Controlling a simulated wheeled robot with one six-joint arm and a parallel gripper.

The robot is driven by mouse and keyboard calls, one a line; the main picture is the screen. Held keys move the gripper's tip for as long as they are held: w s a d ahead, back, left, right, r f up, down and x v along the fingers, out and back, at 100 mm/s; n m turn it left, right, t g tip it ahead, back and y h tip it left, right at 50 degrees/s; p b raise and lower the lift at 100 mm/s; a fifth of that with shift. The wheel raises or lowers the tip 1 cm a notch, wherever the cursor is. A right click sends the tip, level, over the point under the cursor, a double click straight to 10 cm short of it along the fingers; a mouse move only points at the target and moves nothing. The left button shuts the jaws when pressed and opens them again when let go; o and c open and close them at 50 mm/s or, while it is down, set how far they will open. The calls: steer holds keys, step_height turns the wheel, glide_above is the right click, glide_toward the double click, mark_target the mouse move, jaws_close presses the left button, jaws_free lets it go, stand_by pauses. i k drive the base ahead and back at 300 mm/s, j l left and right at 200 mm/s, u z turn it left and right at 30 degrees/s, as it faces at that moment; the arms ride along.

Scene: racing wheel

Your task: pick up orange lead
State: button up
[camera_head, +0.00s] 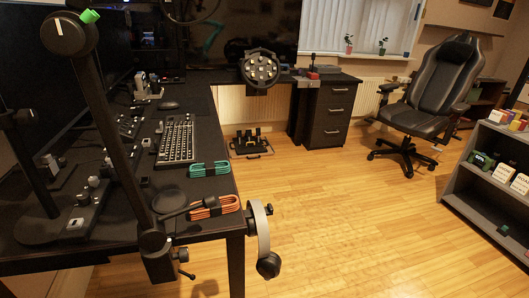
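The orange lead (214,207) lies in a coiled bundle on the dark desk (195,120), near its front right corner. A dark band seems to wrap its left part. The black boom stand (115,130) rises just left of it, and a dark rod-like part reaches to the bundle's left end. My gripper is not in this view, so its opening and its distance from the lead cannot be seen.
A teal coiled lead (210,169) lies just behind the orange one. Headphones (262,238) hang at the desk's right edge. A keyboard (176,140) lies farther back. The wooden floor (330,210) is clear up to the office chair (435,95) and grey shelf (490,185).

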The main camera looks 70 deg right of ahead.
mark_target(218, 210)
steer(key=z, duration=1.4)
